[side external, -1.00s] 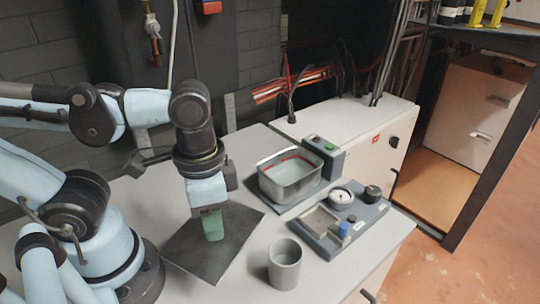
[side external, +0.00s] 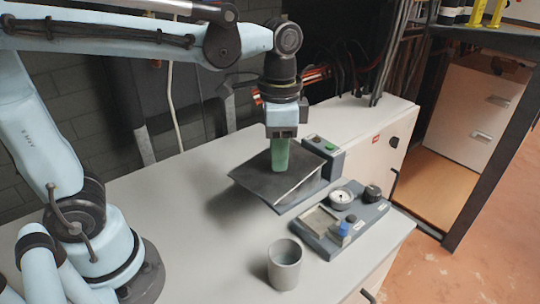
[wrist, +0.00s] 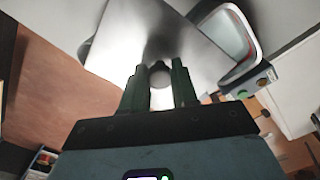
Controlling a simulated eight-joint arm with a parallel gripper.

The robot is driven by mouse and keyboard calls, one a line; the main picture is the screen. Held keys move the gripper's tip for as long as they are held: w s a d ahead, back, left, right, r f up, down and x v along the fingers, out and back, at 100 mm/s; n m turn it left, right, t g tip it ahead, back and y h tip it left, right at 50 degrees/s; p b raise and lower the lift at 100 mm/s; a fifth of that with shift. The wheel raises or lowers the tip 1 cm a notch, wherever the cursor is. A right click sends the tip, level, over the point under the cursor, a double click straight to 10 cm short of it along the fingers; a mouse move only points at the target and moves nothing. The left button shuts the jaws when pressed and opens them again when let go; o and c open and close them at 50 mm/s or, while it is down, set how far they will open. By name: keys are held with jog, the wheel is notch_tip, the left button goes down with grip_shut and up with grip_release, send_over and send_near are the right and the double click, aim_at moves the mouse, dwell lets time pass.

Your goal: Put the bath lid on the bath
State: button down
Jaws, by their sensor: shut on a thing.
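The bath lid (side external: 250,182) is a flat dark grey plate. It is raised above the table and slightly tilted, and in the side view it overlaps the metal bath (side external: 305,191), hiding most of it. My gripper (side external: 281,168), with green fingers, is shut on the lid's knob from above. In the wrist view the lid (wrist: 125,38) spreads out beyond my gripper (wrist: 159,82), with the round knob between the fingers. The bath's open rim (wrist: 249,40) shows beyond the lid's right edge, so the lid is offset from the bath.
A control box with a green button (side external: 328,155) stands at the bath's back right. A grey tray with a dial (side external: 341,197) and a dark knob (side external: 372,192) lies to the right. A grey cup (side external: 285,268) stands at the front. The table's left middle is clear.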

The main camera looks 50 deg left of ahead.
aim_at(291, 149)
jog(key=w+a+f+m, duration=0.2)
jog(key=w+a+f, duration=0.4)
jog(key=w, duration=0.4)
jog(key=shift+a+f, duration=0.25)
jog(key=shift+a, duration=0.3)
jog(key=shift+f, duration=0.75)
dwell(1.7)
jog(key=c, duration=0.8)
grip_release()
notch_tip(291, 149, up, 12)
jog(key=shift+r, duration=0.1)
